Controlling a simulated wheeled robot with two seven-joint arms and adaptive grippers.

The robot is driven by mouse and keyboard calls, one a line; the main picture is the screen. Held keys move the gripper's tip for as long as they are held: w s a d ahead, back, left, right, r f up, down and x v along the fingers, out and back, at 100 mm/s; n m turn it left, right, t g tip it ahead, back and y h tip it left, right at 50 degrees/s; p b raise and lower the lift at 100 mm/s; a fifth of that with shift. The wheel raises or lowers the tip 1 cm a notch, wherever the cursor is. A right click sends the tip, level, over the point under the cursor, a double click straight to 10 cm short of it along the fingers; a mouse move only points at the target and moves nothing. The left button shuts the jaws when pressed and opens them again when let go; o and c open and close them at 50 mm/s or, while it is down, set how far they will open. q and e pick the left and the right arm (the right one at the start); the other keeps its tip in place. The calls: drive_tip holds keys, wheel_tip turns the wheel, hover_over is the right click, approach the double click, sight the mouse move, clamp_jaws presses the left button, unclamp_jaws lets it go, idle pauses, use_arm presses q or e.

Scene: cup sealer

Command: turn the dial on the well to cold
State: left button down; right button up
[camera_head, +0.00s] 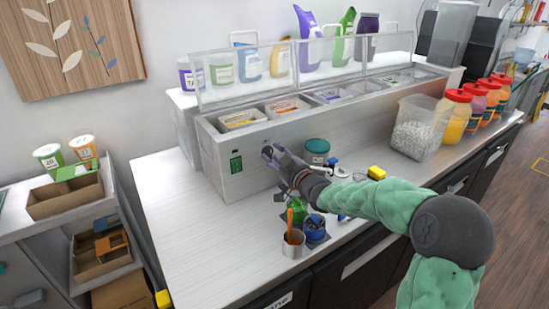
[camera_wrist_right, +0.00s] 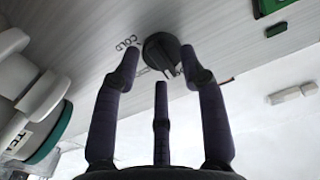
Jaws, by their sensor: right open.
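The well (camera_head: 208,160) is a long pale box on the counter with a clear guard above its food pans. Its dial (camera_wrist_right: 160,50) is a dark round knob on the front face, with a COLD label (camera_wrist_right: 126,43) to its left in the right wrist view. My right gripper (camera_head: 268,153) is up at the well's front face and largely hides the dial in the head view. In the wrist view its open fingers (camera_wrist_right: 160,62) point at the dial, with a tip on either side. I cannot tell whether they touch it or where it points. My left gripper is not in view.
A green switch (camera_head: 236,164) is on the well's front, left of my gripper. A teal-lidded tub (camera_head: 317,152), a metal cup with an orange-handled tool (camera_head: 293,246) and a clear bin (camera_head: 418,127) stand on the counter. The counter's left part is clear.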

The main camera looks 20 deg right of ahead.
drive_tip(key=shift+w, duration=0.1)
clamp_jaws()
